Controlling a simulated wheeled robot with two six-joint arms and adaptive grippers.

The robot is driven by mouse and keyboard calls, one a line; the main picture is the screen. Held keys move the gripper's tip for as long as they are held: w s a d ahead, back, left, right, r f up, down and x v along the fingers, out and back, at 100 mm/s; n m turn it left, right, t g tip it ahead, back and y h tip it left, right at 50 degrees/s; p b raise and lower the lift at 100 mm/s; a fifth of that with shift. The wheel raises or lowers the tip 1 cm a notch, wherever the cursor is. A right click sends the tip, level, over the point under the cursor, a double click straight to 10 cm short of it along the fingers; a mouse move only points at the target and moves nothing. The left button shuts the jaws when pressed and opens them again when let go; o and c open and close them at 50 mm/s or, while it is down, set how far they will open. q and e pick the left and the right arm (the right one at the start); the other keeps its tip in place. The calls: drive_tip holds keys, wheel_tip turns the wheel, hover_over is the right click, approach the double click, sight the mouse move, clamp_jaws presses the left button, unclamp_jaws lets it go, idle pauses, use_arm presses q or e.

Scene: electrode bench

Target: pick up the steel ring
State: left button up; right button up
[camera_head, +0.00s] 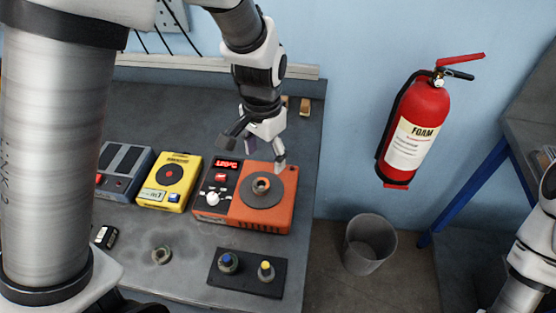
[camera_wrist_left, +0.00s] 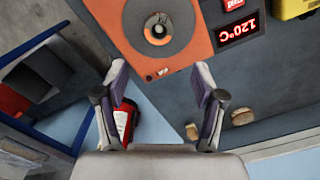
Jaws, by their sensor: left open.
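A small metallic ring (camera_head: 261,185) with an orange-brown tint sits on the dark round plate of the orange heater (camera_head: 283,212). Another dull grey ring (camera_head: 161,255) lies on the bench at the front left; I cannot tell for certain which is the steel ring. My left gripper (camera_head: 258,146) is open and empty, above and behind the heater. In the left wrist view its fingers (camera_wrist_left: 161,78) are spread apart, short of the plate. My right gripper is out of view.
The heater display reads 120°C. Left of it stand a yellow device (camera_head: 168,182) and a grey-blue one (camera_head: 123,172). A black block (camera_head: 247,277) with blue- and yellow-topped posts lies in front. A bin (camera_head: 368,243) and fire extinguisher (camera_head: 413,125) are right of the bench.

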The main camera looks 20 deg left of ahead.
sight(262, 186)
use_arm(q)
drive_tip(key=s+f, duration=0.1)
drive_tip(key=s+f+p, duration=0.1)
drive_tip(key=f, duration=0.1)
drive_tip(key=shift+s+a+f, duration=0.1)
drive_tip(key=shift+s+f, duration=0.1)
drive_tip(key=shift+s, duration=0.05)
drive_tip(key=f, duration=0.3)
drive_tip(key=shift+w+f, duration=0.2)
drive_tip(key=shift+w, duration=0.2)
drive_tip(key=shift+w+f, duration=0.25)
drive_tip(key=shift+s+r, duration=0.1)
drive_tip(key=shift+s, duration=0.15)
drive_tip(key=shift+c, duration=0.6)
drive_tip(key=shift+s+r, duration=0.1)
drive_tip(key=shift+s, duration=0.05)
drive_tip(key=c, duration=0.5)
clamp_jaws()
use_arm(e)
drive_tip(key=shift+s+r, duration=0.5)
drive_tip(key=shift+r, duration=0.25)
